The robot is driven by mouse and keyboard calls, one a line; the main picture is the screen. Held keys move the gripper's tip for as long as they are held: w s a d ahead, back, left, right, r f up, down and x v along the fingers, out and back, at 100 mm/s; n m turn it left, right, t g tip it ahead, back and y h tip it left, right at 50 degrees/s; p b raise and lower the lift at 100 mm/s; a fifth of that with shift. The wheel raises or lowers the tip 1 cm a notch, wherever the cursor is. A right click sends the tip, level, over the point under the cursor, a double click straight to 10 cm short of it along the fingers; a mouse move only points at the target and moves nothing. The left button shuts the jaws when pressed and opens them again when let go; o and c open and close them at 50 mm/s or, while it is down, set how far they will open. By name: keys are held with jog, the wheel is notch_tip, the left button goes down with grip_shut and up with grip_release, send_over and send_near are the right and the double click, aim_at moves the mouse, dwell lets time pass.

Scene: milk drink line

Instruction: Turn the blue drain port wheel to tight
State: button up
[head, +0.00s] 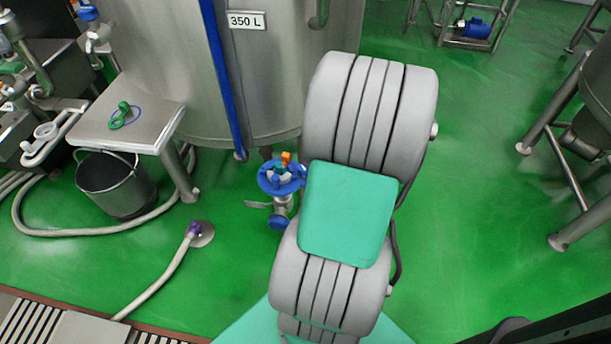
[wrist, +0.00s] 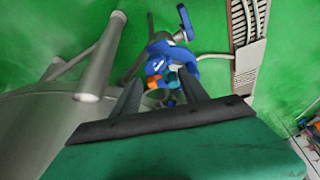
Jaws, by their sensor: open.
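The blue drain port wheel (head: 270,184) sits under the tank at its front lower edge, with an orange part (head: 286,158) at its top. A second, smaller blue part (head: 278,222) is just below it on the same metal fitting. In the wrist view the blue wheel (wrist: 157,62) lies ahead of my gripper (wrist: 160,82), in line with the gap between the fingers. The fingers are apart with nothing held. I cannot tell whether they touch the wheel. In the head view my arm hides the gripper and the wheel's right side.
The 350 L tank (head: 165,60) stands behind the wheel. At left are a small steel table (head: 85,127) with a green item, a metal bucket (head: 115,195) and a hose (head: 160,285) on the floor. A floor drain (wrist: 247,65) shows in the wrist view.

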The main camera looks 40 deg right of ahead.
aim_at(303, 169)
jog(key=x, duration=0.7)
jog(key=shift+w+d+f+b, duration=0.1)
jog(key=shift+w+f+b, duration=0.05)
jog(key=shift+f+b, duration=0.2)
jog(key=shift+c, duration=0.5)
jog(key=shift+r, duration=0.1)
grip_shut()
